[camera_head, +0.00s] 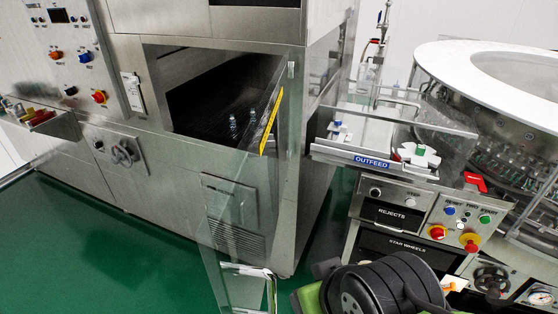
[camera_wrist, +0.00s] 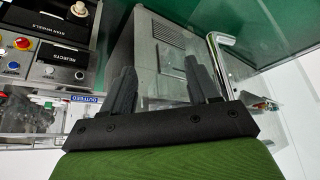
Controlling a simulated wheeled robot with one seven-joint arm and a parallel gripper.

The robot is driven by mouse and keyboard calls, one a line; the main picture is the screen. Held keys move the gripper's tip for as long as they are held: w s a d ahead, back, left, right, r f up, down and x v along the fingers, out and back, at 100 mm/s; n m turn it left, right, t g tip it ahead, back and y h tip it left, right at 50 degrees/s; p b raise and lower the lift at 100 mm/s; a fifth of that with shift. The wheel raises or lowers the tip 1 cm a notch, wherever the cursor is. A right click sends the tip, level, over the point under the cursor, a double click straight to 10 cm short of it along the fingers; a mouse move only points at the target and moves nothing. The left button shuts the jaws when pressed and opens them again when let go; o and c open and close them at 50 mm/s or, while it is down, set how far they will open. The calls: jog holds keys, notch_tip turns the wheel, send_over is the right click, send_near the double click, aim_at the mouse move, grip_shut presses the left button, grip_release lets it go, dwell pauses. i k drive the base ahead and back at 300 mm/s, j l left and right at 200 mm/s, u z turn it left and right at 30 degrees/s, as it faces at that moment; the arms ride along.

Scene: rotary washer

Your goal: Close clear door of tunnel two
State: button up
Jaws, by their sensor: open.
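The clear door (camera_head: 237,225) stands swung open from the dark opening (camera_head: 215,90) in the steel machine. A yellow strip (camera_head: 270,122) shows on clear panelling at the opening's right side. A pale metal handle (camera_head: 246,271) sits near the door's lower end. In the wrist view, a chrome handle (camera_wrist: 226,62) and clear panelling (camera_wrist: 272,90) lie to the right of my gripper (camera_wrist: 163,78). My gripper is open and empty, its two dark fingers apart. The handle is outside the fingers, beside the right one. In the head view my fingers are hidden behind my arm.
The outfeed section (camera_head: 372,161) with its clear guard stands right of the machine. Below it is a button panel (camera_head: 460,222) with several knobs. A round white-topped machine (camera_head: 440,55) is at far right. The green floor (camera_head: 90,250) is clear at left.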

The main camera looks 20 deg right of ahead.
aim_at(274, 158)
jog(key=i+l, duration=0.25)
jog(key=k+j+u, duration=0.3)
jog(key=j+u, duration=0.3)
jog(key=k+j+u, duration=0.3)
jog(key=i+j, duration=0.05)
jog(key=i, duration=0.05)
